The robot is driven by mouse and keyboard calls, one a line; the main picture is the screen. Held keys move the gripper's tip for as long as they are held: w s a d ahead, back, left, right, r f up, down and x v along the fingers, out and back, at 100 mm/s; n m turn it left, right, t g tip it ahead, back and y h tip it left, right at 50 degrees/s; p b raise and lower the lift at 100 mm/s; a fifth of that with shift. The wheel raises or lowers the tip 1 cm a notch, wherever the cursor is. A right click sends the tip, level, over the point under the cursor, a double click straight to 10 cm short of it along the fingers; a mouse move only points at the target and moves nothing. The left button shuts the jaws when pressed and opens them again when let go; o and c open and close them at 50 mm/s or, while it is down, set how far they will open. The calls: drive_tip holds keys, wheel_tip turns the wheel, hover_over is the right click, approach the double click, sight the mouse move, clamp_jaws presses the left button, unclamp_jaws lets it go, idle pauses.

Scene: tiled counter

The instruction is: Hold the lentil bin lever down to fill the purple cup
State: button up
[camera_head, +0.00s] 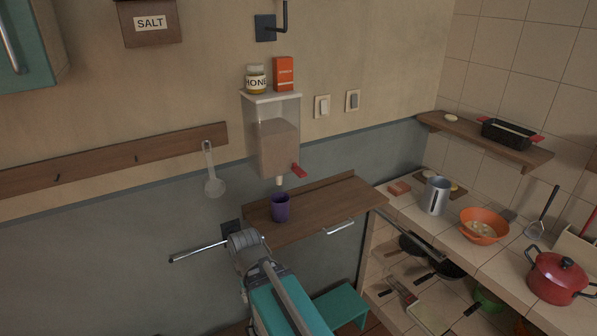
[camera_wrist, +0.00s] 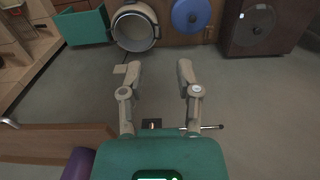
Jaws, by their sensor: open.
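The lentil bin (camera_head: 276,145) is a clear wall dispenser with brownish contents, a pale spout below and a red lever (camera_head: 299,170) at its lower right. The purple cup (camera_head: 280,207) stands upright on the wooden shelf (camera_head: 325,206), directly below the spout. Its inside cannot be made out. My gripper (camera_head: 243,238) is in front of and below the shelf, left of the cup and apart from the lever. In the wrist view my gripper (camera_wrist: 157,68) has its fingers spread with nothing between them. A purple edge of the cup (camera_wrist: 78,164) shows at lower left there.
A honey jar (camera_head: 255,79) and an orange box (camera_head: 283,74) stand on the bin. A white scoop (camera_head: 212,180) hangs left of it. A metal bar (camera_head: 200,250) juts out beside my gripper. The tiled counter (camera_head: 500,262) at right holds a grey canister, an orange bowl and a red pot.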

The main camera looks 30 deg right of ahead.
drive_tip(key=shift+r, duration=0.1)
drive_tip(key=c, duration=0.4)
drive_tip(key=shift+w+d+r+p, duration=0.15)
drive_tip(key=shift+w+r+p, duration=0.05)
drive_tip(key=shift+p, duration=0.1)
clamp_jaws()
drive_tip(key=w+d+r+m+h+p, duration=0.3)
drive_tip(key=w+d+r+m+p, duration=0.3)
drive_tip(key=r+p, duration=0.3)
drive_tip(key=w+d+r+m+h+p, duration=0.3)
drive_tip(key=w+d+r+m+p, duration=0.2)
drive_tip(key=w+r+p, duration=0.3)
drive_tip(key=w+d+r+m+h+p, duration=0.3)
drive_tip(key=w+d+r+m+p, duration=0.3)
drive_tip(key=r, duration=0.9)
drive_tip(key=shift+w+d+m+p, duration=0.35)
drive_tip(key=shift+d+p, duration=0.35)
drive_tip(key=shift+p, duration=1.15)
